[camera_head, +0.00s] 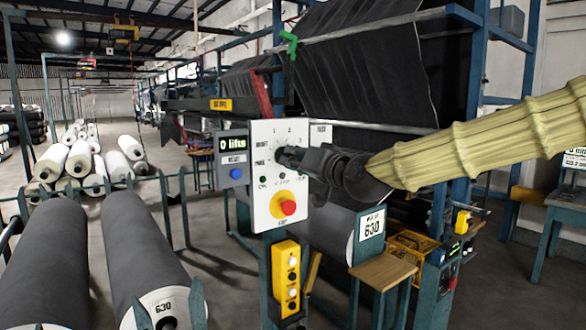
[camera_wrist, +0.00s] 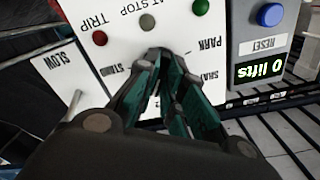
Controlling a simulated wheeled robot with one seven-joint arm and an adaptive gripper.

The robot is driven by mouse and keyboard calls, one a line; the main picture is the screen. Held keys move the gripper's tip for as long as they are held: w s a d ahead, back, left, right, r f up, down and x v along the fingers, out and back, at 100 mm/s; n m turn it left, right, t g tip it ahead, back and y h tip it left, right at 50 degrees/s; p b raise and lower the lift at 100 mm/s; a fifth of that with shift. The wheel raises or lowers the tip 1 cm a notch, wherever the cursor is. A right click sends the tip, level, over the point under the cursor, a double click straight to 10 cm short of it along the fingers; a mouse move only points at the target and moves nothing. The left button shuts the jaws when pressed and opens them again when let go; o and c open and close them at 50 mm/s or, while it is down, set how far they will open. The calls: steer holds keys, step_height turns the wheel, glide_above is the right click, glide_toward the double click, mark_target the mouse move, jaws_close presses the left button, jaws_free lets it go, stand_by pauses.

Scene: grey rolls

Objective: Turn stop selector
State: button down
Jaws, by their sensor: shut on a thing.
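The white control panel (camera_head: 265,140) stands upright on a post, with printed labels around its middle, small lamps below them and a red stop button (camera_head: 289,208) on a yellow plate. My gripper (camera_head: 286,157) reaches in from the right to the panel's middle. In the wrist view its dark green fingers (camera_wrist: 168,56) close together at the panel face, among upside-down labels such as PARK and STAND. They are shut on the stop selector, which the fingers hide; I cannot tell which label it points to. A green lamp (camera_wrist: 201,7) and a red lamp (camera_wrist: 100,38) show there.
Left of the panel is a box with a "0 lifts" display (camera_head: 233,143) and a blue reset button (camera_head: 236,173). A yellow button box (camera_head: 286,278) hangs below. A SLOW plate (camera_wrist: 70,75) with a lever is close beside my fingers. Grey rolls (camera_head: 143,255) lie left.

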steer(key=shift+f+n+b, duration=0.1)
steer(key=shift+n+b, duration=0.6)
steer(key=shift+n, duration=0.4)
steer(key=c, duration=1.5)
jaws_free()
steer(key=v, duration=1.2)
